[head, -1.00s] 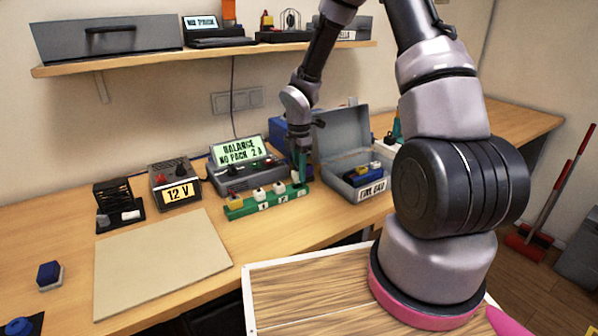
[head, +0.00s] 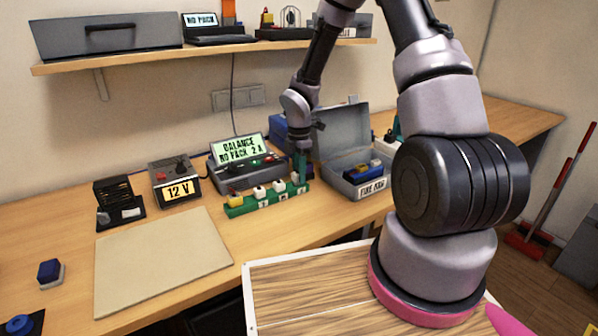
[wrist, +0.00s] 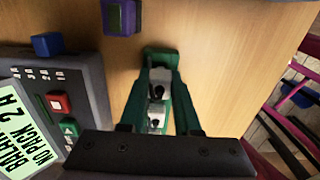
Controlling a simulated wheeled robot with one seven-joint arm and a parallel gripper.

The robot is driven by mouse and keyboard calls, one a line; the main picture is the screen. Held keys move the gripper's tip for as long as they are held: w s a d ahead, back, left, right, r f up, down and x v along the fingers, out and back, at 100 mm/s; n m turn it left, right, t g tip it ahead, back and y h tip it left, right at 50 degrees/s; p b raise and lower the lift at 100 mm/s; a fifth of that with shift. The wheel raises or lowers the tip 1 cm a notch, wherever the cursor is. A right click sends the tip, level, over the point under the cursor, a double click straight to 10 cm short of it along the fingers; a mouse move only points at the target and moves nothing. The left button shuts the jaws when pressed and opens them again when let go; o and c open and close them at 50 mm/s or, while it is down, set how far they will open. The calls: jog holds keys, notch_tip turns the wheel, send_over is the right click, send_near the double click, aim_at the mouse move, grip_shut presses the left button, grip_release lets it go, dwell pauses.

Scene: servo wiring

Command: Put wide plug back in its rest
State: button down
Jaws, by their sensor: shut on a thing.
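The green rest strip (head: 243,209) lies on the bench in front of the charger, with labelled slots and several pale plugs along it. My gripper (head: 301,179) points down at the strip's right end. In the wrist view my gripper (wrist: 162,90) has its green fingers closed on a grey-white plug (wrist: 157,92), which I take to be the wide plug. The strip's end (wrist: 160,58) shows just beyond the fingertips. The plug is at or just above the strip; the fingers hide its lower part, so I cannot tell if it is seated.
The charger (head: 240,150) reading "BALANCE NO PACK 2 A" stands close behind the strip. An open grey case (head: 345,135) stands to the right. A 12 V supply (head: 175,183) and a beige mat (head: 160,260) lie left. A purple block (wrist: 120,17) is near the strip's end.

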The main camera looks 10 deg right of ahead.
jog(key=shift+f, duration=0.45)
jog(key=c, duration=0.5)
grip_release()
jog(key=shift+c, duration=0.2)
notch_tip(320, 180, up, 11)
jog(key=shift+f, duration=0.15)
